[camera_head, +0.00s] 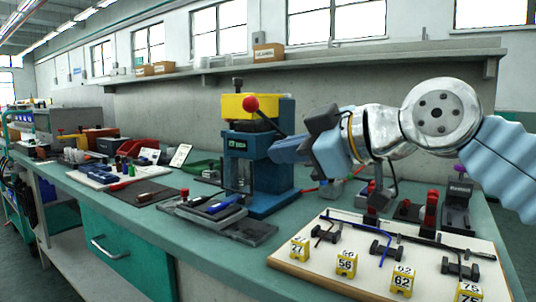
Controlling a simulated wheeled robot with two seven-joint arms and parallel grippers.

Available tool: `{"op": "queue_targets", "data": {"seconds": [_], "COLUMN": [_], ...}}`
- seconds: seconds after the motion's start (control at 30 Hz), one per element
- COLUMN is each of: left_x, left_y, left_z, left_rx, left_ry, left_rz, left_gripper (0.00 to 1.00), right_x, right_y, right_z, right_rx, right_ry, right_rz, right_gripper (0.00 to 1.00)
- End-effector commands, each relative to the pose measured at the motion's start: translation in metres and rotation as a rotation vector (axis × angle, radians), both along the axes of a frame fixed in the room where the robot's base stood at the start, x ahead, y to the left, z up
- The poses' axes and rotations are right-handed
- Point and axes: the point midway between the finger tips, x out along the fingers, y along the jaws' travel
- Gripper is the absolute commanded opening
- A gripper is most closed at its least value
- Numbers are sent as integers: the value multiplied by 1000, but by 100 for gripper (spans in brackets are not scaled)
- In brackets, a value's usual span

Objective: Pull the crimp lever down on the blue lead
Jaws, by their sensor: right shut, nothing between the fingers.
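The crimp press is a blue machine (282,112) with a yellow head (233,107), standing on the bench in the middle of the view. Its lever ends in a red ball knob (250,104), level with the yellow head, and a dark rod runs from it down to the right. My right gripper (277,152) comes in from the right, shut and empty, at the press's front right side, below the knob. Whether it touches the press or lever I cannot tell. A blue lead (386,246) lies on the pale board at the right. My left gripper is out of view.
The pale board (325,262) holds black clamps and several yellow number blocks (346,263). A grey fixture with blue parts (225,207) sits before the press. Red-handled tools (430,212) stand behind the board. Trays and bins crowd the bench's left.

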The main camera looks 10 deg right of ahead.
Motion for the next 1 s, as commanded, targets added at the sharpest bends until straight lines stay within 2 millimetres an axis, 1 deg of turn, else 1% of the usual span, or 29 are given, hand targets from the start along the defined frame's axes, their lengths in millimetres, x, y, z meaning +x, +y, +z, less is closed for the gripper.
{"op": "queue_targets", "data": {"seconds": [0.03, 0.1, 0.3, 0.47, 1.0], "left_x": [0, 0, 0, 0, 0], "left_y": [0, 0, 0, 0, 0], "left_z": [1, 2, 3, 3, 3], "left_rx": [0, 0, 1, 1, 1], "left_ry": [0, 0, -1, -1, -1], "left_rz": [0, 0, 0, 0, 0], "left_gripper": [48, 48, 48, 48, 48], "right_x": [-10, -20, -38, -42, -42], "right_y": [-8, -16, -30, -33, -33], "right_z": [5, 9, 14, 16, 16], "right_rx": [4, 3, 1, 1, 1], "right_ry": [-5, -5, -3, -3, -4], "right_rz": [-1, -2, -1, -1, 0], "right_gripper": [0, 0, 0, 0, 0]}}
